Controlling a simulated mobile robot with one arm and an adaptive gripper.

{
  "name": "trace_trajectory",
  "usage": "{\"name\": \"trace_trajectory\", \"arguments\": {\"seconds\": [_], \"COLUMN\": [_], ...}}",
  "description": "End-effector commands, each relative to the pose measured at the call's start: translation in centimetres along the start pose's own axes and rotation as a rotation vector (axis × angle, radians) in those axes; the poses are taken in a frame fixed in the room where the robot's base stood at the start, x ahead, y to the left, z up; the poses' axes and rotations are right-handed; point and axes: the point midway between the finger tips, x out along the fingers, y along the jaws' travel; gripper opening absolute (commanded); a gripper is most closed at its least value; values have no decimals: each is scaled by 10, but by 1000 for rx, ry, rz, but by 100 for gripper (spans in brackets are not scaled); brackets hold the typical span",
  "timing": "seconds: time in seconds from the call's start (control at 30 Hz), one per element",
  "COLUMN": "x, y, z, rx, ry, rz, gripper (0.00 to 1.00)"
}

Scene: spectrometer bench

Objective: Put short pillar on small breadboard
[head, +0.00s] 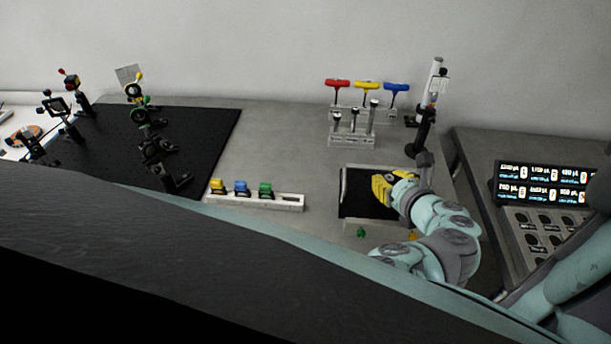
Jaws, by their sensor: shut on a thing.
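The small breadboard (354,198) is a black plate with a pale edge, lying on the bench right of centre. My gripper (381,188), with yellow fingers, is over the right part of this board. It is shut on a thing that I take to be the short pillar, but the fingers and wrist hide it. I cannot tell whether it touches the board.
Behind the board stand a rack of metal posts (352,128) and coloured T-handle drivers (367,88). An upright post assembly (427,110) is close behind my arm. A strip with coloured holders (254,198) lies left. The large breadboard (205,135) carries optics.

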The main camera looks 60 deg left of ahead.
Motion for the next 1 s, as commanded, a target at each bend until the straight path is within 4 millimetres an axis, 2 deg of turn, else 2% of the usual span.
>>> {"name": "trace_trajectory", "arguments": {"seconds": [0.13, 0.17, 0.37, 0.73, 1.0], "x": [2, 2, 2, -2, -25], "y": [2, 2, 1, 0, 1], "z": [-4, -3, -3, 0, 0], "rx": [0, -1, 0, -1, -2], "ry": [-1, 0, 0, 0, -1], "rz": [4, 4, 3, 0, 2], "gripper": [0, 23, 44, 44, 44]}}
